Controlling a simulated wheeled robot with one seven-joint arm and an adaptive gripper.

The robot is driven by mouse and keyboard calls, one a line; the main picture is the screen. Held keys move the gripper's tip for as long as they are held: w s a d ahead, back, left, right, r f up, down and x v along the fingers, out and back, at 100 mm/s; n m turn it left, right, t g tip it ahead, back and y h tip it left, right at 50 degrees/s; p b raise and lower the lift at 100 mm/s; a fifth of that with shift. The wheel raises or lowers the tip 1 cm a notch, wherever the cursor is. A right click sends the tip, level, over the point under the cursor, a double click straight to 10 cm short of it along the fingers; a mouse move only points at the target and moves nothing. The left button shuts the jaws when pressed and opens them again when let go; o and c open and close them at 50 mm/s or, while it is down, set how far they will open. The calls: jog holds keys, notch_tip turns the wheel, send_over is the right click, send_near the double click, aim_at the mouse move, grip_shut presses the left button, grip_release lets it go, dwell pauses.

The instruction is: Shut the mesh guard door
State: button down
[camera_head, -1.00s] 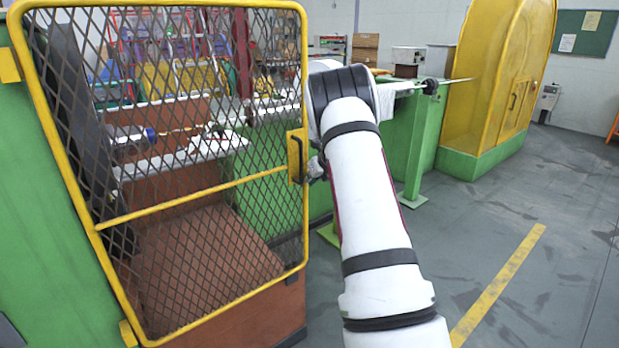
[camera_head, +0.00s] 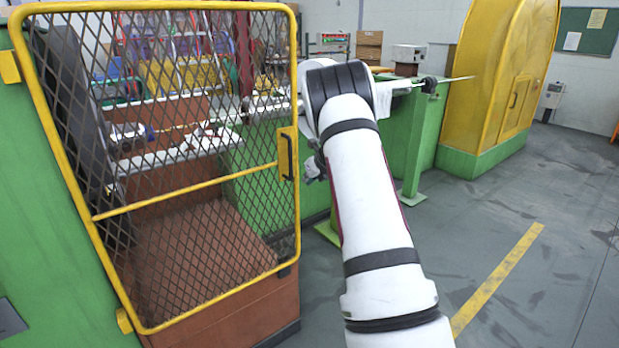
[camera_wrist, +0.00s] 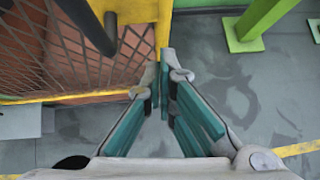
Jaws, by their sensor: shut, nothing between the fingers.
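The mesh guard door (camera_head: 190,187) has a yellow frame with dark diamond mesh and stands upright at the left, across the front of the brown and green machine. Its dark bar handle (camera_head: 287,157) sits on a yellow plate at the free right edge. I cannot tell whether that edge fully meets the machine. My gripper (camera_head: 314,170) is just right of the handle, partly hidden by my arm. In the wrist view my gripper (camera_wrist: 164,62) is shut and empty, its tips beside the door's yellow edge (camera_wrist: 163,25). The handle (camera_wrist: 111,28) shows left of them; contact is unclear.
The machine's brown base (camera_head: 240,312) lies below and behind the door. A green bed with a post (camera_head: 411,185) and a yellow enclosure (camera_head: 480,90) stand further back right. The grey floor (camera_head: 540,250) at the right is clear, with a yellow line.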

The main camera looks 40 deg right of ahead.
jog(key=d+v, duration=0.1)
jog(key=v, duration=0.8)
jog(key=s+a+r+m+t+h, duration=0.1)
jog(key=s+a+r+m+h, duration=0.15)
jog(key=a+r+m, duration=0.55)
jog(key=s+a+r+m+t+h, duration=0.1)
jog(key=s+a+r+m+h, duration=0.2)
jog(key=r+m, duration=0.75)
jog(key=s+a+f+m+g+y, duration=0.3)
jog(key=s+a+m, duration=0.4)
jog(key=s+a, duration=0.8)
jog(key=s+a+f+m+g+y, duration=0.3)
jog(key=s+a+m, duration=0.5)
jog(key=s+a, duration=0.7)
jog(key=shift+s+f+y, duration=0.4)
jog(key=shift+s+y, duration=0.05)
jog(key=shift+s, duration=0.3)
jog(key=shift+m, duration=0.25)
